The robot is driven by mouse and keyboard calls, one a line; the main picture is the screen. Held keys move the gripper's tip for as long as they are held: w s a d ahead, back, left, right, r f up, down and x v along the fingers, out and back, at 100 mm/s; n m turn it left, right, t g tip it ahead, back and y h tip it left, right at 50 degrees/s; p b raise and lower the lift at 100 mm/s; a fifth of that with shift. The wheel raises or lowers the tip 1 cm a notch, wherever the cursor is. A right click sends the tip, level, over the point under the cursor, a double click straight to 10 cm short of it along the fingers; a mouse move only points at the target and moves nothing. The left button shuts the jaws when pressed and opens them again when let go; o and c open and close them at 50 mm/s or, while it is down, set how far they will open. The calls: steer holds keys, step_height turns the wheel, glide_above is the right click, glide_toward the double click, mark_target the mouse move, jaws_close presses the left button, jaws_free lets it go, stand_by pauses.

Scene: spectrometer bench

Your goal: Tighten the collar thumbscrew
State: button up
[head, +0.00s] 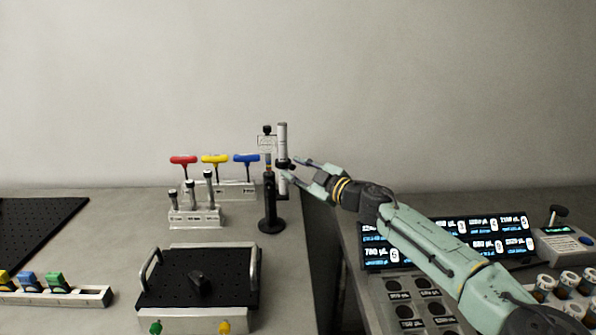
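A black post stand (270,210) stands near the right edge of the left bench. Above it are a slim post and an upright silver cylinder (282,140) with a dark collar-like band (283,165) low on it. The collar thumbscrew is too small to pick out for certain; a small dark knob (267,129) shows at the top of the post. My gripper (292,170) reaches in from the right, its two fingers apart and pointing left, close to the band. I cannot tell whether the fingers touch it. Nothing is visibly held.
Red, yellow and blue T-handle drivers (215,160) stand in a rack left of the post, with a holder of metal posts (195,217) before it. A black breadboard with handles (230,262) lies in front. A gap separates the benches; a lit display (485,235) sits right.

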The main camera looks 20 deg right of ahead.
steer(key=v, duration=0.7)
steer(key=shift+s, duration=0.25)
steer(key=shift+r, duration=0.15)
stand_by(0.3)
